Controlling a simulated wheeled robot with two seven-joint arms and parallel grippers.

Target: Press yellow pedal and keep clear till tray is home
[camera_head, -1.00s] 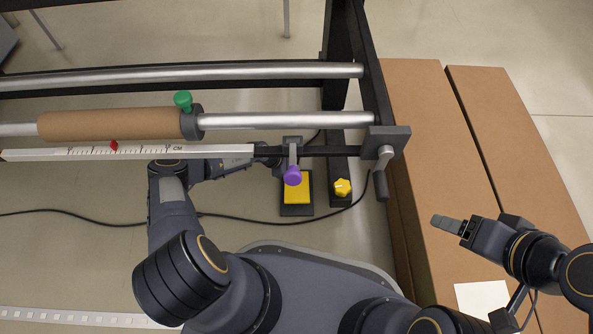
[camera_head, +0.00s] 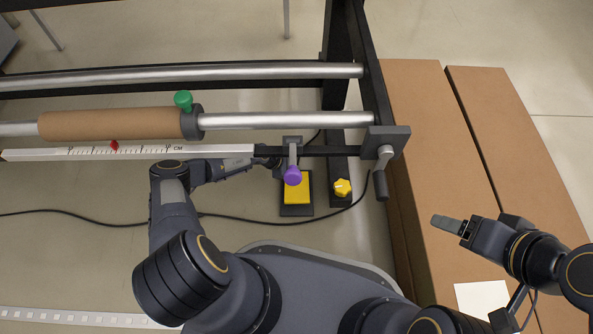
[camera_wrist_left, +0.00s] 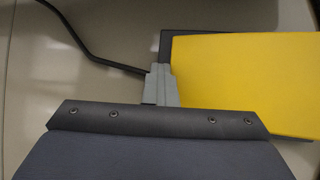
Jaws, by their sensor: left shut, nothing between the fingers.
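The yellow pedal (camera_head: 296,188) lies on a dark base on the floor, below the end of the white ruler bar. A purple knob (camera_head: 292,176) overlaps its upper edge in the head view. My left gripper (camera_head: 275,163) is low beside the pedal, partly hidden by the rail and clamp. In the left wrist view its grey fingers (camera_wrist_left: 160,85) are shut and empty at the left edge of the yellow pedal (camera_wrist_left: 245,80); whether they touch it is unclear. My right gripper (camera_head: 447,223) is over the cardboard boxes, well away; its jaw gap cannot be made out. I cannot identify a tray.
Metal rollers and a brown roll (camera_head: 110,123) with a green knob (camera_head: 183,100) span the frame above. A yellow star knob (camera_head: 342,187) and a crank (camera_head: 383,170) are right of the pedal. A black cable (camera_head: 90,217) crosses the floor. Cardboard boxes (camera_head: 430,130) fill the right.

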